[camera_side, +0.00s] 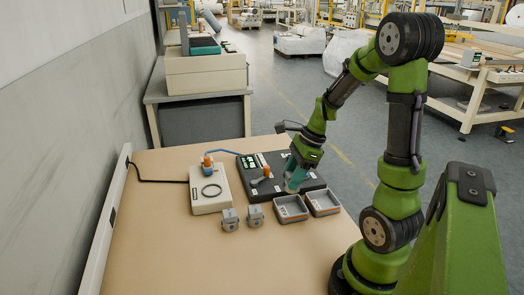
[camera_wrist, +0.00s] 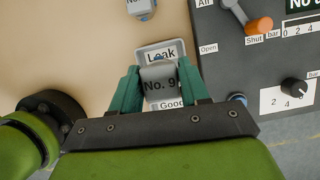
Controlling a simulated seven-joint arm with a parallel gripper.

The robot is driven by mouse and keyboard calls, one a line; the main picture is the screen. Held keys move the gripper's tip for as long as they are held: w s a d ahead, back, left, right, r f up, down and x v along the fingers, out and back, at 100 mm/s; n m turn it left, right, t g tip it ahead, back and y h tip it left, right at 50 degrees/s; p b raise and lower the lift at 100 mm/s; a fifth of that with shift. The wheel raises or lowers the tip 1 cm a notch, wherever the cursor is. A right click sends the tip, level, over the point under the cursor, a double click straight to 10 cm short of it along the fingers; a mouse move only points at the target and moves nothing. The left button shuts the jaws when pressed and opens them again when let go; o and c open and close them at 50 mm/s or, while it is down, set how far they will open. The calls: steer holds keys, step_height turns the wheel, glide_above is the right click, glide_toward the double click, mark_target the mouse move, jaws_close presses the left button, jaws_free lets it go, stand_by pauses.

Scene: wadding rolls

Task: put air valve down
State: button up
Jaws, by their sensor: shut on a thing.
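My gripper (camera_wrist: 158,88) is shut on a grey air valve marked "No. 9" (camera_wrist: 159,78), held between its teal fingers. In the side view my gripper (camera_side: 296,180) is above the front edge of the black test panel, just behind two small grey trays. The wrist view shows the tray labelled "Leak" (camera_wrist: 152,53) beyond the valve, partly covered by it. A "Good" label (camera_wrist: 172,104) shows under the near side of the valve, mostly hidden by my gripper. The left tray (camera_side: 290,209) and right tray (camera_side: 323,202) look empty in the side view. The gap below the valve is unclear.
Two more grey valves (camera_side: 230,220) (camera_side: 255,215) stand left of the trays. The black panel (camera_side: 257,187) has an orange-tipped lever (camera_wrist: 258,26) and a knob (camera_wrist: 293,87). A white box (camera_side: 208,196) with a ring is further left. The table front (camera_side: 200,265) is clear.

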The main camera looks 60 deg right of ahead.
steer(key=shift+a+f+n, duration=0.2)
steer(key=shift+f+n, duration=0.1)
step_height(320, 180, down, 7)
steer(key=shift+f, duration=0.2)
steer(key=shift+f, duration=0.1)
steer(key=o, duration=1)
